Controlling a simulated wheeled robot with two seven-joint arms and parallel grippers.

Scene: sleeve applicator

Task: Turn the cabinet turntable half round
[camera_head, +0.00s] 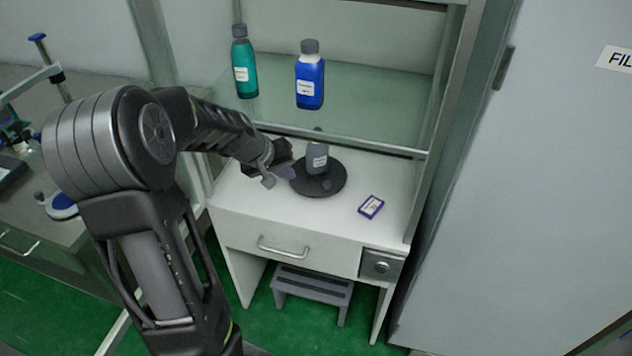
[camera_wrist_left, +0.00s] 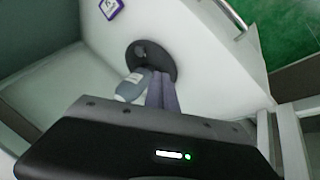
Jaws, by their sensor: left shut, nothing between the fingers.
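The turntable (camera_head: 322,187) is a dark round disc on the white cabinet top. A grey bottle with a white label (camera_head: 317,159) stands on its far part, and a small dark knob shows on the disc. My left gripper (camera_head: 283,173) is at the left edge of the turntable, its fingers shut and empty. In the left wrist view the shut fingers (camera_wrist_left: 162,92) reach the rim of the turntable (camera_wrist_left: 163,62), right beside the bottle (camera_wrist_left: 132,86). I cannot tell whether they touch the disc. My right gripper is not in view.
A purple and white box (camera_head: 371,207) lies right of the turntable. A teal bottle (camera_head: 244,62) and a blue bottle (camera_head: 310,76) stand on the glass shelf behind. A drawer (camera_head: 284,247) is below, with a grey step stool (camera_head: 312,290) under it. A tall grey cabinet (camera_head: 520,190) is at right.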

